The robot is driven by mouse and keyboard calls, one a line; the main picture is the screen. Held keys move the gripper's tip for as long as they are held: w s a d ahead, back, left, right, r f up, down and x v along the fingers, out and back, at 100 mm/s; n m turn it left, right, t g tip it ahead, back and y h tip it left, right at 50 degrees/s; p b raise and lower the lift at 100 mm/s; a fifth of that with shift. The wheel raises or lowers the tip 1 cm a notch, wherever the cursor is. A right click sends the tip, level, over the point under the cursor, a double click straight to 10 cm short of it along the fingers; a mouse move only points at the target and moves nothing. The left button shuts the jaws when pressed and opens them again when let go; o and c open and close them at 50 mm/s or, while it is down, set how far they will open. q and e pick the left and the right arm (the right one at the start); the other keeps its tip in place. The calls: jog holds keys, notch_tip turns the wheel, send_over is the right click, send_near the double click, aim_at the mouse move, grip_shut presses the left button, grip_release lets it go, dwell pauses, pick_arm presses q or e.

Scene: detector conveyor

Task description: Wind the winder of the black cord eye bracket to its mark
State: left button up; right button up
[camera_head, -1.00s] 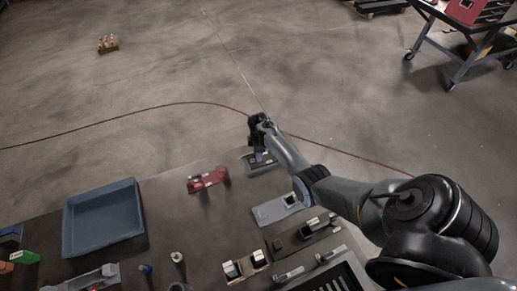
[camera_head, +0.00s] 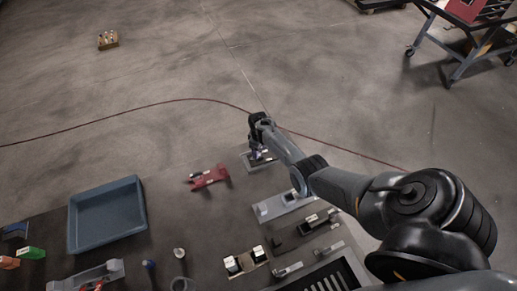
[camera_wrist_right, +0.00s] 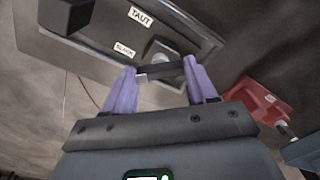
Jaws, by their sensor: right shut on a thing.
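The eye bracket is a grey plate (camera_wrist_right: 200,38) with white labels reading TAUT and what looks like SLACK. In the head view it lies at the table's far edge (camera_head: 262,166), partly hidden by my right gripper (camera_head: 257,152). In the right wrist view, the purple fingers of my right gripper (camera_wrist_right: 160,78) are shut on a dark bar, the winder (camera_wrist_right: 160,73), in front of a grey block on the plate. I cannot tell from the pictures which mark the winder points to. My left gripper is out of view.
A red fixture (camera_head: 208,177) stands left of the bracket, and a blue tray (camera_head: 106,240) lies further left. A grey plate (camera_head: 283,206) and several small fixtures are nearer, below my right arm. Open floor lies beyond the table edge.

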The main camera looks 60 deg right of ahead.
dwell(0.3)
jog(key=o, duration=1.1)
jog(key=shift+c, duration=0.2)
jog(key=shift+r, duration=0.6)
notch_tip(320, 180, up, 10)
jog(key=p, duration=0.1)
jog(key=shift+f+p, duration=0.2)
jog(key=shift+p, duration=0.2)
jog(key=shift+s, duration=0.1)
